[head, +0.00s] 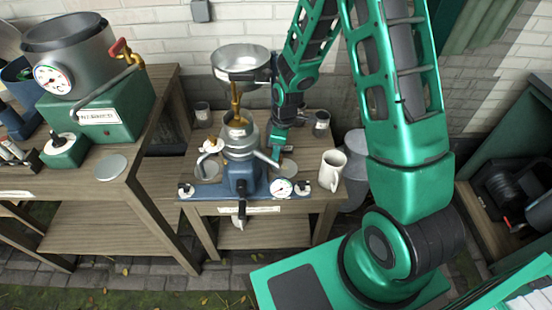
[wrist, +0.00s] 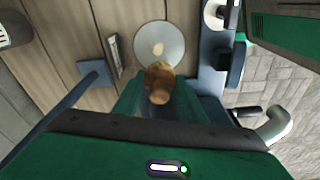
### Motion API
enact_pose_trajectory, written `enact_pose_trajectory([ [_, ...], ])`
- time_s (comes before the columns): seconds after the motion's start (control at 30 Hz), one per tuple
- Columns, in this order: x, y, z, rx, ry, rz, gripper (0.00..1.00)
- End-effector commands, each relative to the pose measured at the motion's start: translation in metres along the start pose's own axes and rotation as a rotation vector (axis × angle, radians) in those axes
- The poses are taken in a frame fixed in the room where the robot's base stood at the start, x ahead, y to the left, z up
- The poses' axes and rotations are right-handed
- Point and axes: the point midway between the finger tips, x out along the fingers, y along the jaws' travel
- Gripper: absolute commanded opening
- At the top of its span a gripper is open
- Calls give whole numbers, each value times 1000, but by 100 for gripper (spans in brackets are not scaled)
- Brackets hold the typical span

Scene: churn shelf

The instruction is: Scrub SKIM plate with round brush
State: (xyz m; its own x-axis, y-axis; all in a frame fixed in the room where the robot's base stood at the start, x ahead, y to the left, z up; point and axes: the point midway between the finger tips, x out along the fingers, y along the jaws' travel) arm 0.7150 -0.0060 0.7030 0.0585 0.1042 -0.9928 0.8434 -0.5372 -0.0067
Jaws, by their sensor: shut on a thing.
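My gripper (head: 276,153) reaches down on the right side of the blue-based separator (head: 240,180). In the wrist view my gripper (wrist: 160,92) is shut on a brown, wooden-looking round brush (wrist: 159,78). Beside the brush tip lies a round grey plate (wrist: 172,34) with a cream-coloured smear on it. This looks like the plate (head: 289,169) right of the separator in the head view. The brush overlaps the plate's near edge in the picture; I cannot tell whether it touches. A small plaque (wrist: 114,52) stands beside the plate, its text unreadable.
A cream mug (head: 331,168) stands at the table's right edge, and a dark cup (head: 321,121) behind. A wide metal bowl (head: 240,60) tops the separator. Another grey disc (head: 111,167) lies on the left table, near a green-based pot (head: 75,50).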

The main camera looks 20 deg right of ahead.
Motion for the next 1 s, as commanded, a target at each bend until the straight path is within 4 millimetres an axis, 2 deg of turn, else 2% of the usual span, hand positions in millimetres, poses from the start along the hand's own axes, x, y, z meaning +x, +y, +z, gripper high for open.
enact_pose_trajectory([
  [0.5, -43, -3, -10, -8, 2, 0, 0],
  [1.0, -44, -4, -12, -11, 1, 0, 0],
])
